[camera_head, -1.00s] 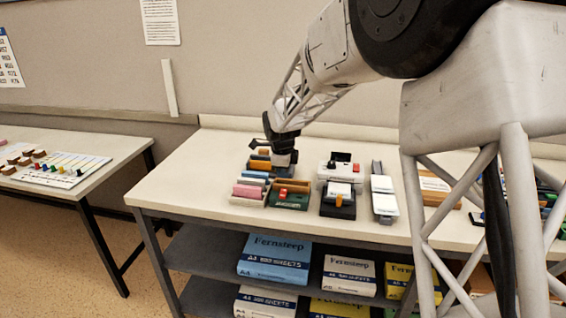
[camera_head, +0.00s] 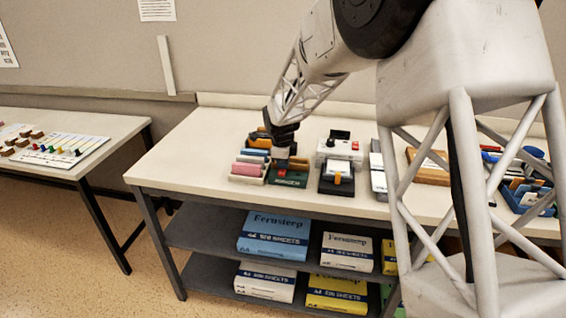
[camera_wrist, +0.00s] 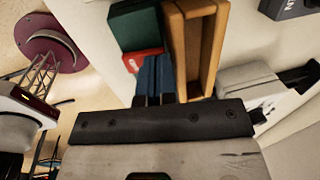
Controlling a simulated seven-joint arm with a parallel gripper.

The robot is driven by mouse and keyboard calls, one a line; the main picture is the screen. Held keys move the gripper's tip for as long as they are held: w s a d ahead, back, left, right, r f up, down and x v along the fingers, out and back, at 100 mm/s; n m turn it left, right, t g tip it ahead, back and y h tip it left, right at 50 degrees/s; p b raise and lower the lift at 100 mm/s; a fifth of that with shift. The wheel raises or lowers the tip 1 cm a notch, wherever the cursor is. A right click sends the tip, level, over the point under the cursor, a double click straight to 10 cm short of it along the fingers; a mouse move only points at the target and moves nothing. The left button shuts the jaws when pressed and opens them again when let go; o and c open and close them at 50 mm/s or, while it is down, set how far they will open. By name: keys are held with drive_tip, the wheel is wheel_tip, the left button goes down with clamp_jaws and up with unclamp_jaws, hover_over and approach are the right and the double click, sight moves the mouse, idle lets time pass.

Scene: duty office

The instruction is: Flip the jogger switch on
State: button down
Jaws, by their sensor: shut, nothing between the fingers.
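A low green unit (camera_head: 291,179) with a red switch (camera_head: 281,173) stands near the table's front edge; I take it to be the jogger. In the wrist view its green body (camera_wrist: 134,26) and red switch (camera_wrist: 146,58) show beside an open wooden tray (camera_wrist: 206,50). My gripper (camera_head: 282,160) points down over the unit, just behind the red switch. In the wrist view my gripper (camera_wrist: 153,68) has its blue fingers together, empty, at the edge of the red switch. I cannot tell whether they touch it. The switch's position is unclear.
Left of the unit is a tray with pink and blue blocks (camera_head: 247,169). To the right are a black box with an orange part (camera_head: 337,183) and a white machine with a black top (camera_head: 340,148). Paper packs (camera_head: 273,235) lie on the shelf below. The table's left end is clear.

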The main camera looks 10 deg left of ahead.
drive_tip(key=shift+f, duration=0.1)
drive_tip(key=shift+w+f+g, duration=0.15)
drive_tip(key=shift+g, duration=0.25)
drive_tip(key=shift+s, duration=0.85)
drive_tip(key=shift+r, duration=0.3)
wheel_tip(320, 180, up, 14)
drive_tip(key=s, duration=0.2)
drive_tip(key=shift+s+f, duration=0.2)
drive_tip(key=shift+w, duration=0.1)
idle(0.5)
